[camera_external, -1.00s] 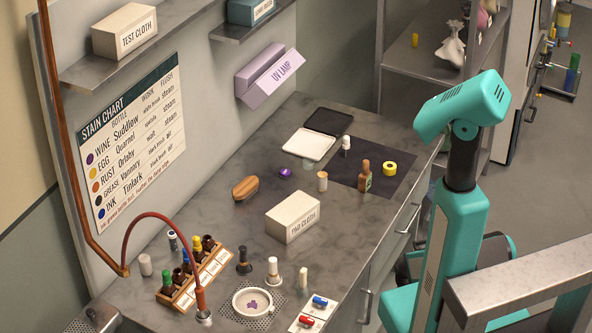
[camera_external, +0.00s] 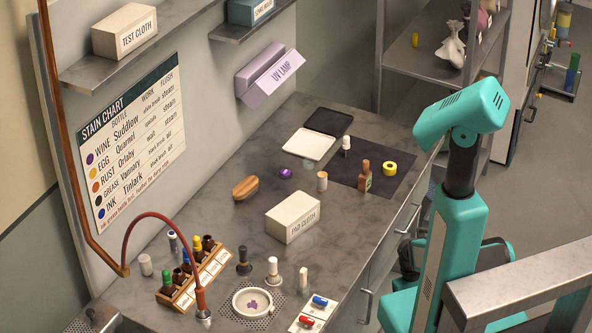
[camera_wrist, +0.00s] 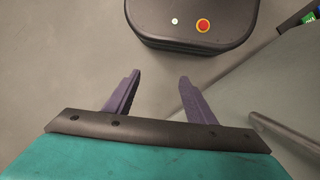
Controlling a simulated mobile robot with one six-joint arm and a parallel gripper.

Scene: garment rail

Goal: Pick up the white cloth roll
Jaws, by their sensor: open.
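Several small pale upright cylinders stand on the grey worktop in the external view; which is the white cloth roll I cannot tell for sure. Another is a white cylinder on a round base (camera_external: 273,271), behind the white dish. A cream one (camera_external: 303,278) stands to its right. My gripper (camera_wrist: 160,77) is open and empty in the wrist view, above the floor. In the external view my arm stands right of the worktop, and its fingers are hidden.
A red hose arches at the front left.

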